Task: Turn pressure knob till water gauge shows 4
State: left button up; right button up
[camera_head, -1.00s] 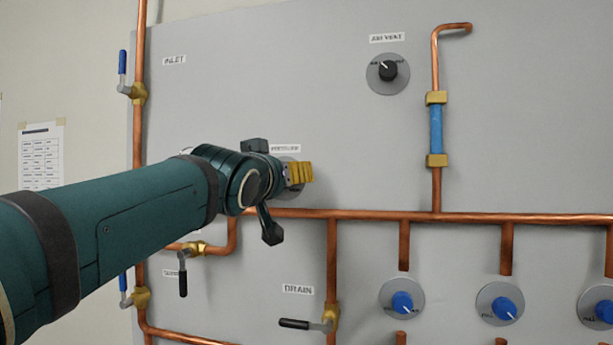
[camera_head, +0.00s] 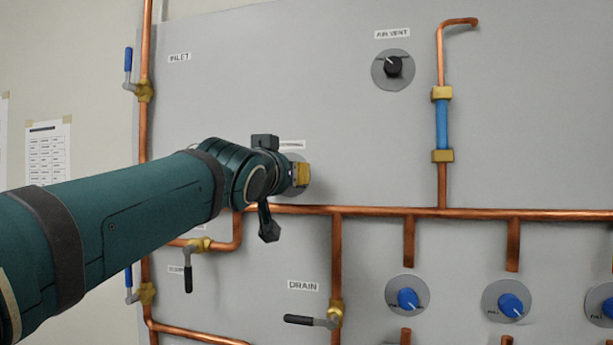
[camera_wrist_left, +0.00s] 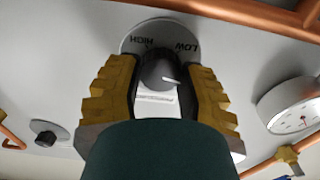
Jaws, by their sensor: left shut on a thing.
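The pressure knob (camera_wrist_left: 158,72) is dark with a white pointer line, on a round plate (camera_wrist_left: 132,42) marked LOW and HIGH. In the wrist view it sits between the two yellow ridged fingers of my left gripper (camera_wrist_left: 160,84), which is shut on it. In the head view my left gripper (camera_head: 301,175) is at the panel below a partly covered label (camera_head: 292,143), and hides the knob. A round white gauge (camera_wrist_left: 298,112) with a red needle is at the right of the wrist view, cut by the frame edge; its reading is too small to tell. My right gripper is not in view.
The air vent knob (camera_head: 393,67) is at the upper right. Copper pipes (camera_head: 380,211) run across the panel under the gripper. A black drain handle (camera_head: 300,320) and several blue knobs (camera_head: 408,299) are lower down. Bare panel (camera_head: 260,80) lies above the gripper.

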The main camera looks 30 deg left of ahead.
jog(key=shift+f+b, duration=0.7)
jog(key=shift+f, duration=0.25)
pick_arm(q)
jog(key=shift+d+f+m+p, duration=0.15)
jog(key=shift+m+p, duration=0.75)
jog(key=shift+m, duration=6.3)
jog(key=shift+a+f+m+p, duration=0.1)
jog(key=shift+m+p, duration=0.75)
jog(key=shift+m, duration=6.35)
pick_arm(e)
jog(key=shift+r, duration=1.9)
